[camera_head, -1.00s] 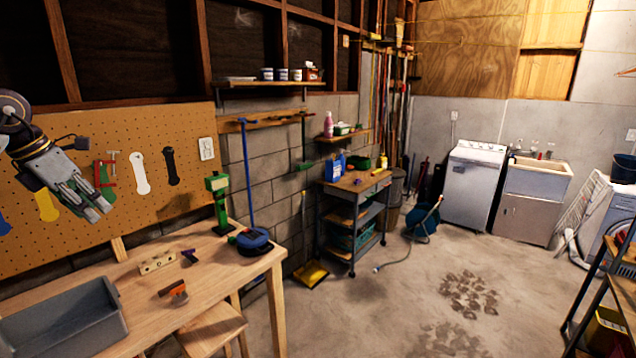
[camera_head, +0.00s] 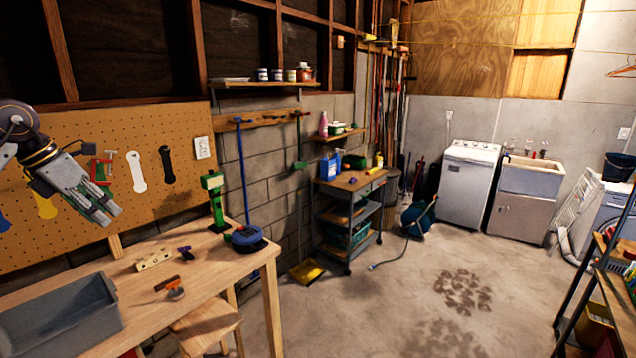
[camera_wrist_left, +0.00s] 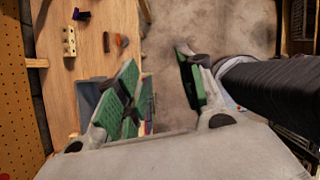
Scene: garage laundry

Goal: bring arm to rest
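My left gripper (camera_head: 110,213) hangs in the air in front of the pegboard (camera_head: 150,135), at the left of the head view, above the wooden workbench (camera_head: 205,285). Its fingers point down and to the right. In the left wrist view the green-padded fingers of the left gripper (camera_wrist_left: 163,80) stand apart with nothing held between them; the bench and floor show below. My right gripper is not in view in either picture.
On the bench are a grey bin (camera_head: 60,318), a pale block with holes (camera_head: 154,259), an orange-handled scraper (camera_head: 172,288), a green post-like tool (camera_head: 215,200) and a blue round tool (camera_head: 248,237). A stool (camera_head: 208,325) stands by the bench. Floor beyond is open.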

